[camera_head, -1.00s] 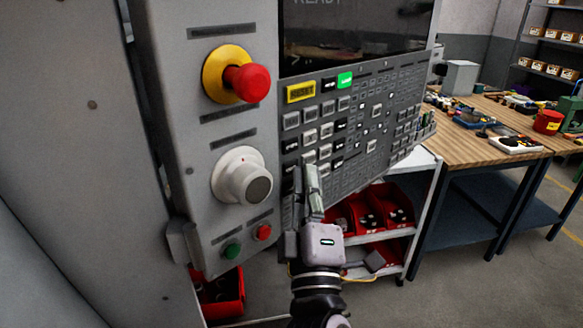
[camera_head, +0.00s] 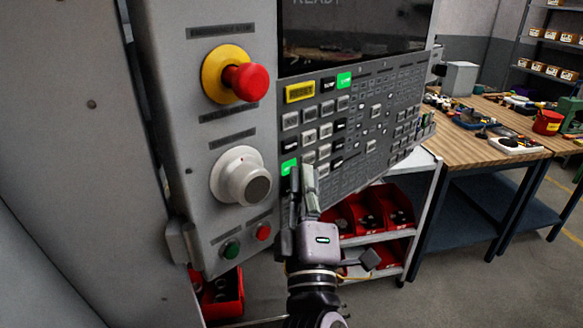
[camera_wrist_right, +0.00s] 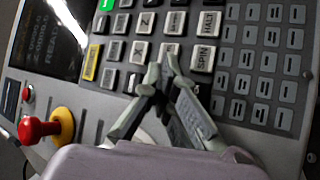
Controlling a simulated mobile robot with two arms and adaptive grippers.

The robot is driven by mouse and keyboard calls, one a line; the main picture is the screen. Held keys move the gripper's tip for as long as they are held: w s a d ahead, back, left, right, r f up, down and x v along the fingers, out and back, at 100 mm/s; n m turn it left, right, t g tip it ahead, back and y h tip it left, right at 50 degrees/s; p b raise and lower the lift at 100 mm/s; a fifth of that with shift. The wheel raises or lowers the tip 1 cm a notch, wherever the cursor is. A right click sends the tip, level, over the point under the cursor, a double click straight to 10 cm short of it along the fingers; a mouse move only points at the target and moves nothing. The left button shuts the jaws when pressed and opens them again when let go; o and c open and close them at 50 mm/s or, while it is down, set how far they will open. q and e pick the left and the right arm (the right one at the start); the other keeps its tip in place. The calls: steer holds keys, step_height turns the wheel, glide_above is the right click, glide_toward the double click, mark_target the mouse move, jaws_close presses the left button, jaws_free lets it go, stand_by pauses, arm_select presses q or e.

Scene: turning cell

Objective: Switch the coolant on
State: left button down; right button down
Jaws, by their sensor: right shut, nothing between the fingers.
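The control panel's keypad (camera_head: 372,125) stands below a dark screen (camera_head: 355,30). A key lit green (camera_head: 289,167) is at the lower left of the keypad, just left of my right fingertips. Its label is too small to read. My right gripper (camera_head: 303,174) is shut and empty, pointing up in front of the lower keys. In the right wrist view the fingertips (camera_wrist_right: 164,68) are over the key rows, near the SPIN key (camera_wrist_right: 203,58). I cannot tell whether they touch a key. My left gripper is not in view.
Left of the keypad are a red emergency knob (camera_head: 247,82) on a yellow ring, a white-grey dial (camera_head: 242,176), a green button (camera_head: 231,249) and a red button (camera_head: 263,231). A trolley with red bins (camera_head: 398,204) and a wooden bench (camera_head: 480,142) stand right.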

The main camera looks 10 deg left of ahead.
steer(key=shift+r, duration=0.35)
steer(key=shift+s+d, duration=0.1)
steer(key=shift+d, duration=0.05)
steer(key=shift+s+d+p, duration=0.3)
steer(key=shift+s+d, duration=0.1)
steer(key=shift+s, duration=0.05)
steer(key=s+d, duration=0.1)
steer(key=d, duration=0.1)
steer(key=s+d+p, duration=0.1)
steer(key=s, duration=0.1)
steer(key=shift+s+d, duration=0.15)
steer(key=shift+d, duration=0.2)
stand_by(0.4)
